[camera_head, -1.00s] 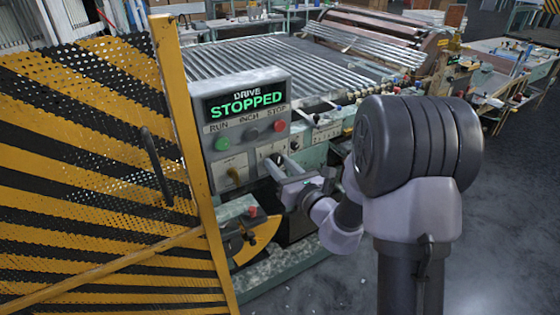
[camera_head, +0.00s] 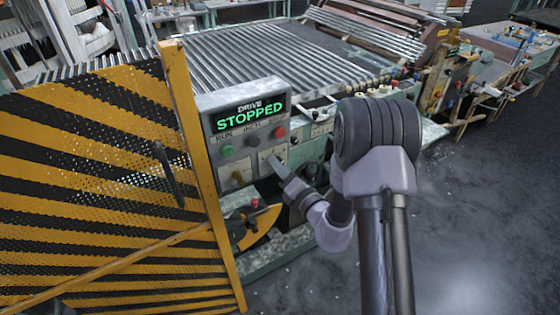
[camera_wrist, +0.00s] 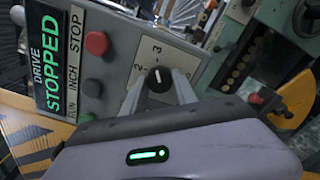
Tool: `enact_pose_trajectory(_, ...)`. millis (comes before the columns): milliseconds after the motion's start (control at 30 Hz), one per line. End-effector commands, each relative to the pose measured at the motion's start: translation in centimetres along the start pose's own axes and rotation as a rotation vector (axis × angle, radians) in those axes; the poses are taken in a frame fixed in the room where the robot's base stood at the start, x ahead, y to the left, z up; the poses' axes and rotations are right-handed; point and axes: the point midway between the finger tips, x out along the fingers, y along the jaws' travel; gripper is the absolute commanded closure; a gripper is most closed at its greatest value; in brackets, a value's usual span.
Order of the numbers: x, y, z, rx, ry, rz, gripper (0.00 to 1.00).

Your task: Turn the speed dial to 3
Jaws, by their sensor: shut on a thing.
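The speed dial (camera_wrist: 159,79) is a black round knob with a white pointer mark, on a light panel plate with printed numbers. In the wrist view it sits between the two fingers of my gripper (camera_wrist: 160,83), which is shut on it. The pointer mark points up in that view, roughly toward the printed 3 (camera_wrist: 156,49); the 2 (camera_wrist: 138,69) is to its left. In the head view my gripper (camera_head: 275,163) reaches the lower right of the control panel (camera_head: 200,110) and hides the dial.
The drive display (camera_head: 249,116) reads STOPPED. A yellow-black striped guard (camera_head: 90,190) stands left of the panel. A roller bed (camera_head: 270,65) lies behind. Floor at right is clear.

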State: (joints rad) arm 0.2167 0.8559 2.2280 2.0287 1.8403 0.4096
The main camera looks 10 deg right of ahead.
Motion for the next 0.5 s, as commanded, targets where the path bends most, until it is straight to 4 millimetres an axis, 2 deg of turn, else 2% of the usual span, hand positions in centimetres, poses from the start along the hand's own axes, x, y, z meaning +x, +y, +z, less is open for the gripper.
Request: enact_pose_trajectory(500,0.07,0.13,0.11,0.101,-0.002,0.003,1.00)
